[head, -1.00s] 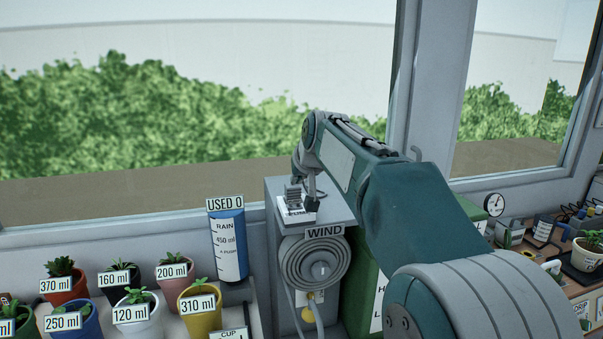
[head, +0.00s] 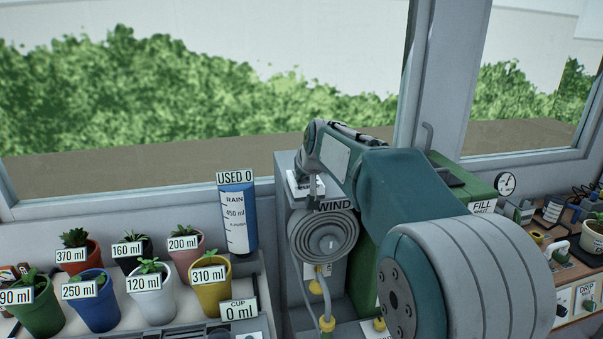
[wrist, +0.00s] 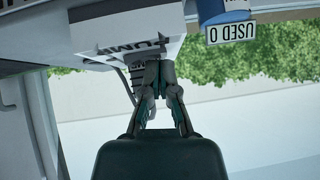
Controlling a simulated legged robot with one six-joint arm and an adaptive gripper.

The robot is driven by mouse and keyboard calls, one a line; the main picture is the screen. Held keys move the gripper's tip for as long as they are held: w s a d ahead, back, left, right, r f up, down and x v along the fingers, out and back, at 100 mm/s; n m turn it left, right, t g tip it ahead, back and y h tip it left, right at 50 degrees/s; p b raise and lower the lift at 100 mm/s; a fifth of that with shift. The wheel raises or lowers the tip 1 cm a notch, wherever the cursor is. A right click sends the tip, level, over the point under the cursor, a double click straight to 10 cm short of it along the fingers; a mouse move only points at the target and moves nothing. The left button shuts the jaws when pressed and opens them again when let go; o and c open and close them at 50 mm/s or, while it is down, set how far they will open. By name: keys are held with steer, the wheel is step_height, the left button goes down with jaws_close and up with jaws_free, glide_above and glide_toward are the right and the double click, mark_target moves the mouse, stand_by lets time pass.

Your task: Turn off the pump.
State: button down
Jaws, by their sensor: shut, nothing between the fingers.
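The pump's white labelled block (head: 293,184) sits on top of a grey cabinet (head: 285,170) left of centre in the head view. In the wrist view, which is upside down, its white face (wrist: 90,38) carries dark lettering that reads PUMP. A dark ribbed piece (wrist: 137,78) sticks out beside the block; my forearm hides it in the head view, and I cannot tell its on or off position. My gripper (wrist: 160,68) is shut and empty, its fingertips close to the block's edge; I cannot tell whether they touch. In the head view my arm mostly covers it.
A coiled hose reel (head: 322,238) with a WIND label is on the cabinet's front. A blue rain cylinder (head: 238,220) marked USED 0 stands left of it. Several labelled potted plants (head: 155,302) fill the left bench. A green box (head: 462,182) and gauge (head: 505,183) are right.

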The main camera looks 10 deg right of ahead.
steer(key=shift+d+f, duration=0.2)
steer(key=shift+d, duration=0.1)
steer(key=shift+d+r, duration=0.15)
steer(key=shift+d, duration=0.4)
steer(key=v, duration=1.2)
steer(key=shift+w, duration=0.15)
